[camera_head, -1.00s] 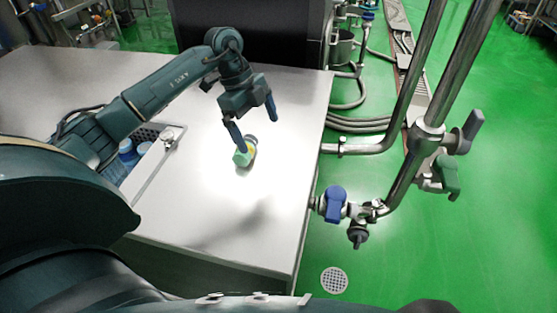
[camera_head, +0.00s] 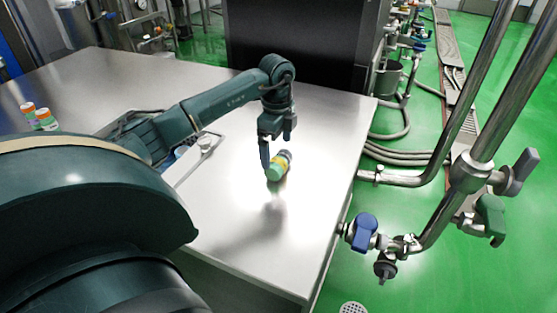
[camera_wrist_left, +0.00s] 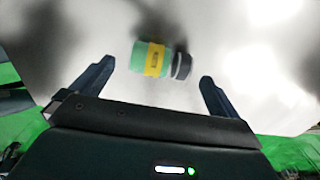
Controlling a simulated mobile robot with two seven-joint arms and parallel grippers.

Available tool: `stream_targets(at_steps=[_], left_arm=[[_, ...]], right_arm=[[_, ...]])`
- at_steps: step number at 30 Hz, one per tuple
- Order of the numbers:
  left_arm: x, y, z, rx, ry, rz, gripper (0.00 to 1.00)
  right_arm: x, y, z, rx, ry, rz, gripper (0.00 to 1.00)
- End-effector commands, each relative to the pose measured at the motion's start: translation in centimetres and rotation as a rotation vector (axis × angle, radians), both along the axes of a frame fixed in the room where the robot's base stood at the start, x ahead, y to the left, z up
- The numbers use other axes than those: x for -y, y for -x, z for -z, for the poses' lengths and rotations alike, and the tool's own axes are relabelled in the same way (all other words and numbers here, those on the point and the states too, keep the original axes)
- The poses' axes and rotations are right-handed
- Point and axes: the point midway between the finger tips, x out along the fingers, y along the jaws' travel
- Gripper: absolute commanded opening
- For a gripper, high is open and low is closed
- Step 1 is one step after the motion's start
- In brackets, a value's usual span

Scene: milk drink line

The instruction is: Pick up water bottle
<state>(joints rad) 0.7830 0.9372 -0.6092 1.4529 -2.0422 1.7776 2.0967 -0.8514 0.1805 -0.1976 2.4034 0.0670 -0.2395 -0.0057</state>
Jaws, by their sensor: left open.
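The water bottle (camera_head: 279,165) is small and green with a yellow label. It lies on its side on the steel table (camera_head: 240,225). In the left wrist view the bottle (camera_wrist_left: 152,59) lies crosswise with its dark cap (camera_wrist_left: 181,66) to the right. My left gripper (camera_head: 278,154) is open, with its fingers pointing down beside the bottle. In the left wrist view the two fingers of the gripper (camera_wrist_left: 157,73) are wide apart, with the bottle ahead of the gap. Contact cannot be told. My right gripper is not in view.
A tray (camera_head: 188,173) with a white-capped item (camera_head: 204,143) is partly hidden behind my left arm. Steel pipes with a blue valve (camera_head: 361,232) stand beyond the right edge. The table around the bottle is clear.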

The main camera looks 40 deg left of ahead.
Motion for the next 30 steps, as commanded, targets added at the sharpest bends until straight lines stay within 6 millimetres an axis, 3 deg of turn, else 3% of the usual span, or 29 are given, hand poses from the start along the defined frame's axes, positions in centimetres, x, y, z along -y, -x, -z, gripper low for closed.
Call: stream_targets(at_steps=[9, 17, 30], left_arm=[[0.3, -0.2, 4.5, -0.003, 0.002, 0.001, 1.0], [0.3, -0.3, 4.7, 0.0, 0.001, 0.001, 0.99], [0.3, -0.3, 4.7, 0.0, 0.001, 0.001, 0.63]], right_arm=[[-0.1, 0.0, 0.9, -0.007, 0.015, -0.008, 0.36], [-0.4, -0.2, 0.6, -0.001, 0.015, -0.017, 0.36], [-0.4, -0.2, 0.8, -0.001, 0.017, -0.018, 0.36]])
